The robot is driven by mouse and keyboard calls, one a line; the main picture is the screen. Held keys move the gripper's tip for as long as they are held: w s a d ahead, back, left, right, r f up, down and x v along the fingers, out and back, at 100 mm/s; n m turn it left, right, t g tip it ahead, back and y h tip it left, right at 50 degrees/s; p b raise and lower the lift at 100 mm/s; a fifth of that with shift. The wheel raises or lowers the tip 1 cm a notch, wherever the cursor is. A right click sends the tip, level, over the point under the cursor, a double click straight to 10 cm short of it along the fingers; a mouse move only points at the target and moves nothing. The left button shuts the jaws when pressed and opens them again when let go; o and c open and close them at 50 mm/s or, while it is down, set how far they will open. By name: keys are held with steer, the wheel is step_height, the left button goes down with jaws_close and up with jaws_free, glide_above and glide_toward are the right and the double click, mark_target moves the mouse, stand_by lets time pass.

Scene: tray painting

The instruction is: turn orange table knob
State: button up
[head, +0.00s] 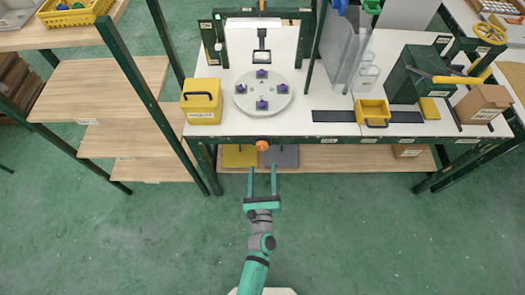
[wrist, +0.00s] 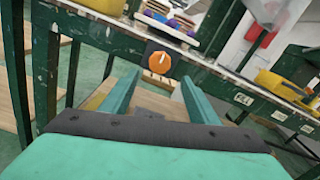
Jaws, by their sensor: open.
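The orange table knob (head: 262,145) sits on the dark green front edge of the workbench, below the round turntable (head: 281,104). In the wrist view the knob (wrist: 160,62) shows face-on on a dark plate, with a pale pointer mark on it. My gripper (head: 262,168) is open, its two teal fingers reaching toward the bench edge. In the wrist view the fingers of my gripper (wrist: 154,88) stand wide apart, with the knob beyond and between their tips. The fingers appear apart from the knob. Several purple pieces stand on the turntable.
A yellow box (head: 201,108) stands left of the turntable and a yellow bin (head: 372,112) to its right. Yellow and grey plates (head: 283,157) lie on the lower shelf under the knob. A wooden shelf unit (head: 112,88) stands at left. The green floor in front is clear.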

mark_target(262, 149)
steer(key=w, duration=0.9)
steer(key=shift+w+a, duration=0.1)
steer(key=shift+w, duration=0.05)
steer(key=shift+c, duration=0.2)
steer(key=c, duration=1)
